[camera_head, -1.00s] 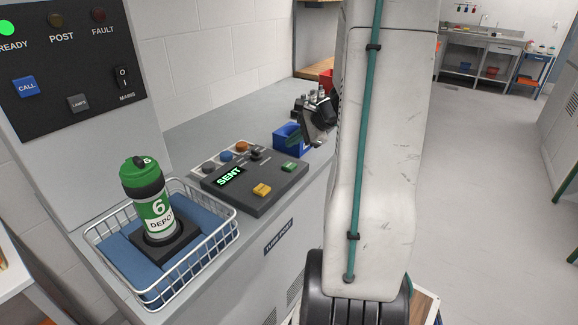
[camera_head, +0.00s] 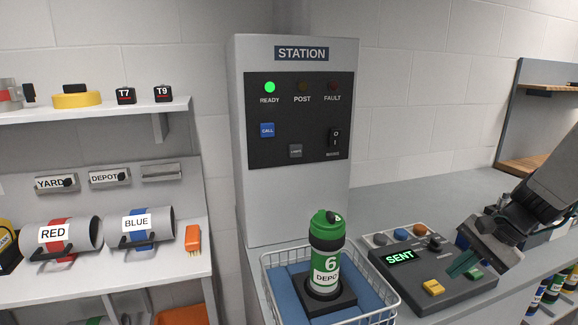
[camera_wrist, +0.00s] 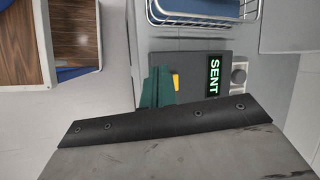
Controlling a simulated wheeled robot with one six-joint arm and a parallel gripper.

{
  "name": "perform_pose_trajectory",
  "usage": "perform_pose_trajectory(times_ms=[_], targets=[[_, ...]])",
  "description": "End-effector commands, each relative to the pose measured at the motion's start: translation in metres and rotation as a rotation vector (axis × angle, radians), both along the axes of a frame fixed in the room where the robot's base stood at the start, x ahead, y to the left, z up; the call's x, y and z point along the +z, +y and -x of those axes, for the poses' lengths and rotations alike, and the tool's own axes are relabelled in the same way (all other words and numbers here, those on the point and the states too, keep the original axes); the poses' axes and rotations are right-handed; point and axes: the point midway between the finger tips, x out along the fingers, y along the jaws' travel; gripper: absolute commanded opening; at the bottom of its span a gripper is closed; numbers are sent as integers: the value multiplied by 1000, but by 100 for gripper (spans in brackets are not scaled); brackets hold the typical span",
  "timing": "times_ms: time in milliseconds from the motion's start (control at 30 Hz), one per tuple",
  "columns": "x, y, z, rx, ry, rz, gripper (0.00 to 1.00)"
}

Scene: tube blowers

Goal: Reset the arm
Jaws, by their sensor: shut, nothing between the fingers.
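My gripper (camera_head: 463,265) is at the right of the head view, over the right part of the control box. Its green fingers are together with nothing between them. The same fingers (camera_wrist: 156,90) show in the wrist view, in front of the control box (camera_wrist: 192,66). In the head view the control box (camera_head: 455,290) has a lit green SENT display, a yellow button (camera_head: 433,287) and a partly covered green button. I cannot tell whether the fingertips touch the box.
A green carrier (camera_head: 326,262) marked 6 DEPOT stands upright in a wire basket (camera_head: 385,297) left of the box. The STATION cabinet (camera_head: 297,200) stands behind, its READY light green. Shelves at left hold RED (camera_head: 62,236) and BLUE (camera_head: 140,227) cylinders.

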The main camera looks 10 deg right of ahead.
Motion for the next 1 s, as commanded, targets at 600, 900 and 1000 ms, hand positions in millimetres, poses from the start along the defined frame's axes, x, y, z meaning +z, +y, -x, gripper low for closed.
perform_pose_trajectory(times_ms=[600,900,1000], targets=[[76,171,117,1117,-75,608,0],[85,188,119,1186,-141,633,0],[85,188,119,1185,-142,632,0]])
